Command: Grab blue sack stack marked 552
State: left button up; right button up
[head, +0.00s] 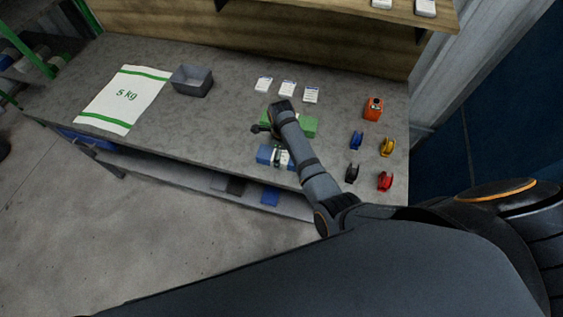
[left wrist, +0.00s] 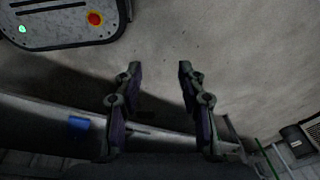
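A blue sack stack (head: 264,154) lies near the front edge of the grey workbench, with a pale and dark part across its middle. I cannot read a number on it. A green stack (head: 308,126) lies just behind it, partly hidden by my right arm. My right gripper (head: 278,157) points down at the middle of the blue stack; its fingers are too small and covered to tell whether they are shut on it. My left gripper (left wrist: 157,68) is open and empty in the left wrist view, away from the stacks; it is not in the head view.
A shelf (head: 330,5) hangs above. The bench's middle-left is clear.

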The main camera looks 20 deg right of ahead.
notch_tip(320, 180, down, 3)
jog(key=shift+a+r+b, duration=0.1)
jog(key=shift+b, duration=0.75)
jog(key=shift+w, duration=0.15)
jog(key=shift+r, duration=0.15)
jog(key=c, duration=0.4)
jog(key=shift+c, duration=0.8)
jog(key=c, duration=0.7)
jog(key=shift+c, duration=1)
pick_arm(q)
jog(key=s+f, duration=0.2)
jog(key=f, duration=0.1)
jog(key=shift+f, duration=0.1)
jog(key=shift+p, duration=0.3)
